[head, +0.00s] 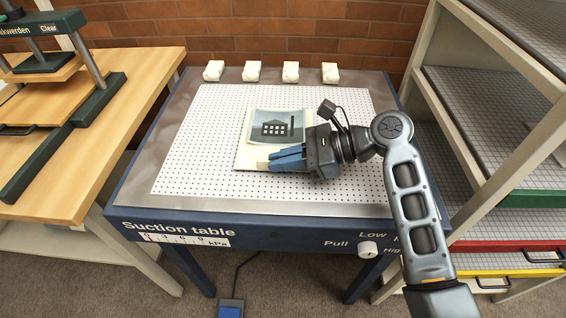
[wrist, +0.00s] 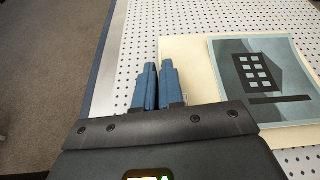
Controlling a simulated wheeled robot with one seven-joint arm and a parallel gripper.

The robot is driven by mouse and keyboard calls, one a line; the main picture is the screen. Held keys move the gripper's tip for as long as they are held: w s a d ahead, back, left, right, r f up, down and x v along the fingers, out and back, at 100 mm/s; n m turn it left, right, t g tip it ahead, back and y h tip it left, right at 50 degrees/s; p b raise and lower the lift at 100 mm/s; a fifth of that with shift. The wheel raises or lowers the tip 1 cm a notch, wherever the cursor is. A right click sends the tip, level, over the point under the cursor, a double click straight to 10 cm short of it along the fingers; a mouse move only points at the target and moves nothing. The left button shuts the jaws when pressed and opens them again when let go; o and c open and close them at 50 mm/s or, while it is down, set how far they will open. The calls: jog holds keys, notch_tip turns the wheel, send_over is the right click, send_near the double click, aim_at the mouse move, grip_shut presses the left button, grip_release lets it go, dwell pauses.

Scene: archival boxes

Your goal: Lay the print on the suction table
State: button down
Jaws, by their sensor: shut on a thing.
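The print (head: 277,127) is a blue-grey sheet with a dark building on it. It lies on a cream backing board (head: 243,154) over the middle of the white perforated suction table (head: 190,150). In the wrist view the print (wrist: 265,80) is at the right, with the cream board (wrist: 190,50) showing beside it. My gripper (head: 270,161) reaches in from the right, over the board's near side. In the wrist view its blue fingers (wrist: 157,85) are close together at the board's edge, shut on the board. I cannot tell whether the board touches the table surface.
Several small white blocks (head: 252,71) stand along the table's back edge. A control knob (head: 368,249) and a gauge (head: 185,240) are on the front. A wooden bench with a press (head: 62,140) is at the left, shelves (head: 500,100) at the right. A blue pedal (head: 231,308) lies below.

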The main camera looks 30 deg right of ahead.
jog(key=shift+f, duration=0.4)
jog(key=c, duration=1.3)
grip_release()
jog(key=shift+o, duration=0.2)
jog(key=p+v, duration=0.1)
jog(key=v, duration=1.1)
